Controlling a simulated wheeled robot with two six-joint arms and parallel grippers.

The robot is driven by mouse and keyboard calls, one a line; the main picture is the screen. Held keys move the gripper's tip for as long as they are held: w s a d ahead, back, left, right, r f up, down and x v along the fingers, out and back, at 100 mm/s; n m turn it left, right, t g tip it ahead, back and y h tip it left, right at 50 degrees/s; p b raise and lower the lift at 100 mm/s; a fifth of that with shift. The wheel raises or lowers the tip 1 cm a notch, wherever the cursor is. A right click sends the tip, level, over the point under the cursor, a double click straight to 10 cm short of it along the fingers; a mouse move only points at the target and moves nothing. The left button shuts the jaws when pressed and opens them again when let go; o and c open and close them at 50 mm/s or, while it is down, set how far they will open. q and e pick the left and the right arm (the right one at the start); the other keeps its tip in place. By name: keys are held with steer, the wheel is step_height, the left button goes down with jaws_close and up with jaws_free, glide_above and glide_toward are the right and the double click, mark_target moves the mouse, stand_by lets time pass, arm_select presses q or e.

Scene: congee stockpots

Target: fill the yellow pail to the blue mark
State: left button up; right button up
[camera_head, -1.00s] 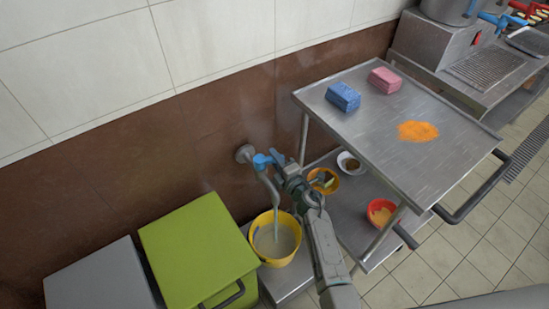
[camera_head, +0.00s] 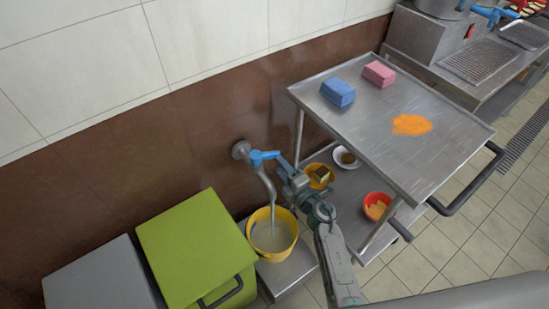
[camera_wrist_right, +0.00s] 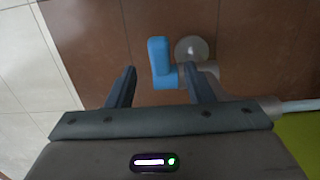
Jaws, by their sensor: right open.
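The yellow pail (camera_head: 284,253) stands upright under the wall tap, with pale liquid (camera_head: 270,237) in it. A thin pale stream (camera_head: 272,219) runs from the tap's spout (camera_head: 267,188) into it. I cannot make out the blue mark. The tap's blue handle (camera_head: 262,155) also shows in the right wrist view (camera_wrist_right: 159,62). My right gripper (camera_head: 281,166) is open at the tap, its fingers apart on either side of the handle in the wrist view (camera_wrist_right: 164,78); I cannot tell whether they touch it. My left gripper is out of view.
A green-lidded bin (camera_head: 195,245) and a grey one (camera_head: 100,278) stand left of the pail. A steel cart (camera_head: 375,135) at right carries a blue block (camera_head: 338,92), a pink block (camera_head: 379,73) and an orange pile (camera_head: 411,124); bowls sit on its lower shelf.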

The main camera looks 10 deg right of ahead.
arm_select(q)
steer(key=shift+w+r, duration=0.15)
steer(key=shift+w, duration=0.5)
arm_select(e)
steer(key=v, duration=0.4)
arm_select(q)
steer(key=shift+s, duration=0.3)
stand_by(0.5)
